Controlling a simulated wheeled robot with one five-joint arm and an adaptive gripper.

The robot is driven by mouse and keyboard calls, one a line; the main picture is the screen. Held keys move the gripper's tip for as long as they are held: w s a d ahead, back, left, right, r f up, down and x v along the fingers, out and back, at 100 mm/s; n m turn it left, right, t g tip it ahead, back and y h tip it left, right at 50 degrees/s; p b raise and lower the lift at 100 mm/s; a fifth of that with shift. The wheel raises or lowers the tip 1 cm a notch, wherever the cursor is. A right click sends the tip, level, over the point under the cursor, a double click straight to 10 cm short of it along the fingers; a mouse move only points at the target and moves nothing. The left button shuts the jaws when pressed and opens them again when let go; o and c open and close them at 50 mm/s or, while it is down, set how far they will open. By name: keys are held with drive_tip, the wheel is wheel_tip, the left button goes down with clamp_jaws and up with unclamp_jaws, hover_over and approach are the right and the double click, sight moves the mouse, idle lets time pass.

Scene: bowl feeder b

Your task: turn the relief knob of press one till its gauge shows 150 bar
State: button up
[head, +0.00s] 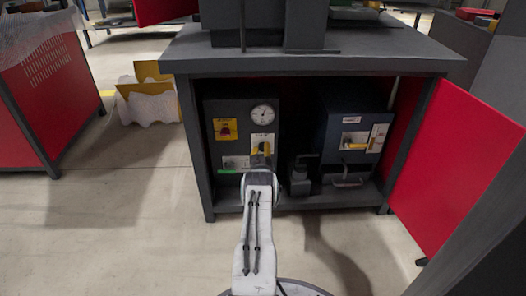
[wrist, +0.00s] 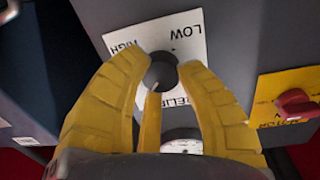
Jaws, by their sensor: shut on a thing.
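The relief knob (wrist: 162,74) is a small dark round knob on a white plate (wrist: 183,33) marked LOW, HIGH and, partly covered, RELIEF. The plate appears upside down in the wrist view. My gripper (wrist: 163,68) is shut on the knob, with a yellow finger on each side. In the head view my gripper (head: 261,150) is at the front of the left dark unit (head: 239,104) and hides the knob. The round white gauge (head: 262,115) is just above it; its needle is too small to read. Its edge shows in the wrist view (wrist: 182,142), mostly covered by my gripper.
A red switch on a yellow plate (head: 225,129) is left of the gauge. A blue unit (head: 352,115) with a yellow-handled control stands right, in the same bench (head: 300,62). A small dark device (head: 299,176) stands between them. The red door (head: 455,155) is open at right.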

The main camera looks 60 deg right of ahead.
drive_tip(key=shift+w+a+f, duration=0.1)
drive_tip(key=shift+a+f, duration=0.05)
drive_tip(key=shift+f, duration=0.15)
drive_tip(key=o, duration=1.2)
drive_tip(key=shift+r, duration=0.1)
drive_tip(key=shift+v, duration=5.9)
